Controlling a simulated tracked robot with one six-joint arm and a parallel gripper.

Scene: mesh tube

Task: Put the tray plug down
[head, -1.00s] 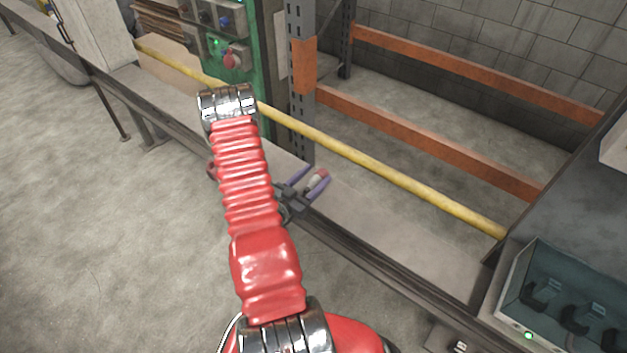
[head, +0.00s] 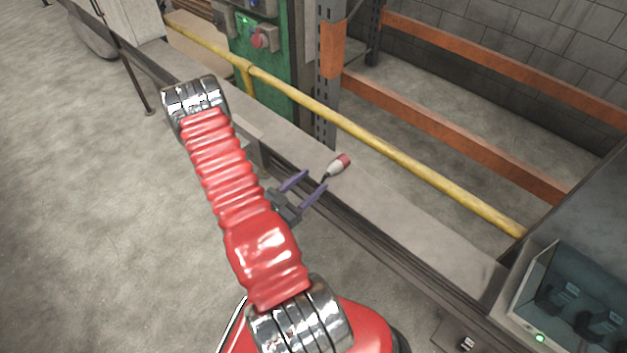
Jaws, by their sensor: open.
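The tray plug (head: 338,166), white with a red end, lies on the grey ledge (head: 390,212) near the middle of the head view. My gripper (head: 312,181) has two purple fingers spread apart, with nothing between them. The plug is just beyond the fingertips, up and to the right, and looks clear of them. My red arm hides part of the ledge to the left.
A yellow rail (head: 400,178) runs along the far side of the ledge, close behind the plug. An orange and grey rack post (head: 331,60) stands behind it. A glass-fronted case (head: 570,300) is at the lower right. The ledge right of the plug is bare.

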